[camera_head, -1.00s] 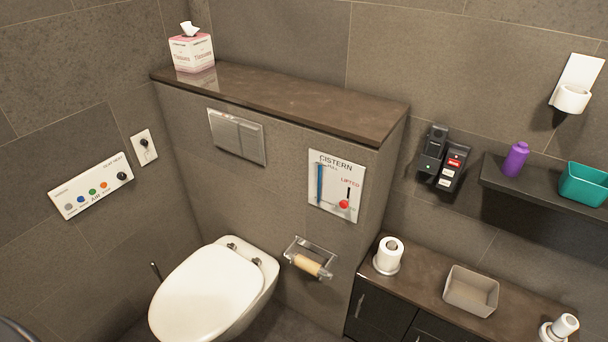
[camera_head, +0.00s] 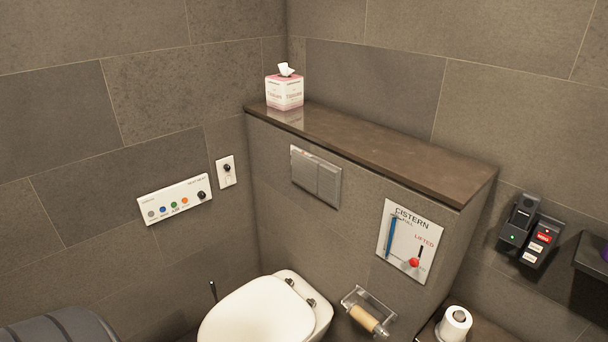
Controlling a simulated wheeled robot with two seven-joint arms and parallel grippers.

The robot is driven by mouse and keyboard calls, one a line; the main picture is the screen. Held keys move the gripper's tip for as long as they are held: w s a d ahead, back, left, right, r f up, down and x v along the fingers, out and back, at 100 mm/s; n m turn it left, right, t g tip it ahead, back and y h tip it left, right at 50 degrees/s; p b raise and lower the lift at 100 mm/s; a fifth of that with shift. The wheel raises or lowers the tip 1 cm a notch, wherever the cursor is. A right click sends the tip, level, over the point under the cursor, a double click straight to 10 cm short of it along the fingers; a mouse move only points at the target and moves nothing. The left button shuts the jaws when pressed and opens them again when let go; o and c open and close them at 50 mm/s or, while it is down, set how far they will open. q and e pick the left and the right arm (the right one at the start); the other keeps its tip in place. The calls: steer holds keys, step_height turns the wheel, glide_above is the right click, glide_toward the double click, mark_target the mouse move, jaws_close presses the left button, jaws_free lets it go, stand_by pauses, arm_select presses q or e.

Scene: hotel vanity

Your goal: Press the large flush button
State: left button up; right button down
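The flush plate (camera_head: 316,177) is a silver-grey rectangle on the front of the tiled cistern box, below the ledge and above the toilet. A vertical seam splits it into two buttons. From here I cannot tell clearly which one is larger. The toilet (camera_head: 262,315), with its white lid down, stands below the plate and is cut off by the bottom edge. Neither of my grippers shows. A dark grey rounded part, probably of my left arm, shows at the bottom left corner, well away from the plate.
A tissue box (camera_head: 285,92) stands on the brown ledge (camera_head: 380,150). A cistern gauge panel (camera_head: 407,241) and a paper holder (camera_head: 368,312) are right of the plate. A button panel (camera_head: 174,200) is on the left wall. The space before the plate looks clear.

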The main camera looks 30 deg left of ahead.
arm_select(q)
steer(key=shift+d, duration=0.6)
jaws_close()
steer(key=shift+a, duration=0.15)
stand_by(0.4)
